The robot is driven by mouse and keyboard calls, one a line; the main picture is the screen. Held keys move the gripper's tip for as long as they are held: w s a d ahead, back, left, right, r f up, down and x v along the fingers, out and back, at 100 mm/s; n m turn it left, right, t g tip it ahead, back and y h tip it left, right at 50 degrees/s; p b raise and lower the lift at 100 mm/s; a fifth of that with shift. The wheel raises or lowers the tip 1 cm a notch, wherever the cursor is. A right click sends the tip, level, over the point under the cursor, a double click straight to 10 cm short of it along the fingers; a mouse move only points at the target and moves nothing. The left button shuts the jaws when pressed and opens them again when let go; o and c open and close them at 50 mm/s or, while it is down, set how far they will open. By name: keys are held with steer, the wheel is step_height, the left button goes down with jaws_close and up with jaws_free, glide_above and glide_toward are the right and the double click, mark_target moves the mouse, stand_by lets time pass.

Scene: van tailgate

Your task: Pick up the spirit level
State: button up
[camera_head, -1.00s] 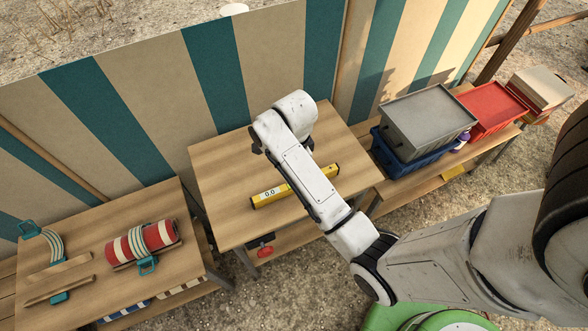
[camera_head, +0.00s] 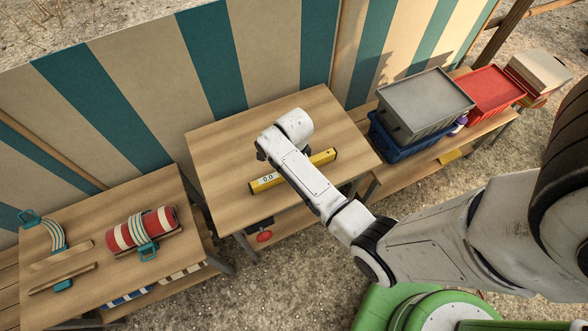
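The yellow spirit level (camera_head: 322,159) lies flat on the middle wooden table (camera_head: 225,150), slanting up to the right. Its left end shows a small display reading like "0.0". My forearm crosses in front of it and hides its middle. My gripper (camera_head: 262,153) is at the far end of the arm, above the table and just beyond the level's left half in the picture. Only a small dark part of it shows below the white wrist. Its fingers are hidden, so I cannot see their opening or whether they touch anything.
A left table (camera_head: 90,240) holds a red-and-white striped roll (camera_head: 125,235), straps and wooden strips. On the right bench are a grey crate (camera_head: 425,100) on a blue crate (camera_head: 390,145), and a red crate (camera_head: 490,90). A striped panel (camera_head: 270,50) stands behind. The middle table is otherwise clear.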

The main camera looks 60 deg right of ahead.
jaws_close()
stand_by(0.5)
steer(key=shift+r, duration=0.15)
